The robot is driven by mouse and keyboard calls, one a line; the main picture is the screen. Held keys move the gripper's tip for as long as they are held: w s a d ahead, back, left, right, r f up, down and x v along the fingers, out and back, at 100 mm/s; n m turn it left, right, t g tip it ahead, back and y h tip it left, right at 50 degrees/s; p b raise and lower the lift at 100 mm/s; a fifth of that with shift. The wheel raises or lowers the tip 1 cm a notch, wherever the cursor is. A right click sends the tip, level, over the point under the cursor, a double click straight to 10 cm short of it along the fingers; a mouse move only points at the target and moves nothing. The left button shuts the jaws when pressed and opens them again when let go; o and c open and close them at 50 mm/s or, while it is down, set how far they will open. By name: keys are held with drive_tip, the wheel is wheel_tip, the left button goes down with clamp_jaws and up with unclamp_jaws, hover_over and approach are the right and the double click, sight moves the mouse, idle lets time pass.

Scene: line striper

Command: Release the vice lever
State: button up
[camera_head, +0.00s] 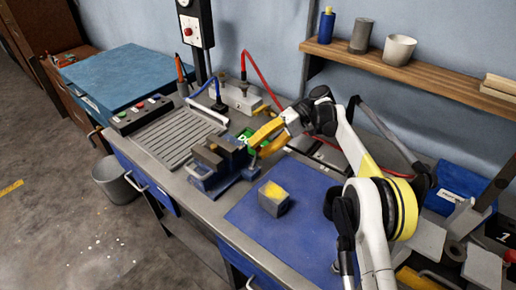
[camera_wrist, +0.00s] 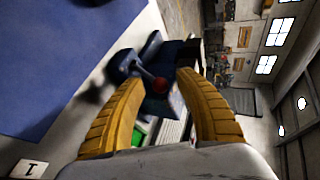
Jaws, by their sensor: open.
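The blue vice (camera_head: 215,170) stands on the bench between a ribbed grey plate and a blue mat. It also shows, dark blue, beyond my fingers in the wrist view (camera_wrist: 155,106). My gripper (camera_head: 253,147) has yellow fingers and is at the right side of the vice. I cannot tell whether a finger touches the knob. The lever is not clear in the head view.
A grey block with a yellow top (camera_head: 273,199) sits on the blue mat (camera_head: 290,230). The ribbed plate (camera_head: 180,135) lies left of the vice. Red hose (camera_head: 262,75) and a post (camera_head: 198,45) stand behind. A wooden shelf (camera_head: 420,75) overhangs the back right.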

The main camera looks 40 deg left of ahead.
wheel_tip(320, 180, up, 10)
drive_tip(key=shift+r, duration=0.1)
idle(0.4)
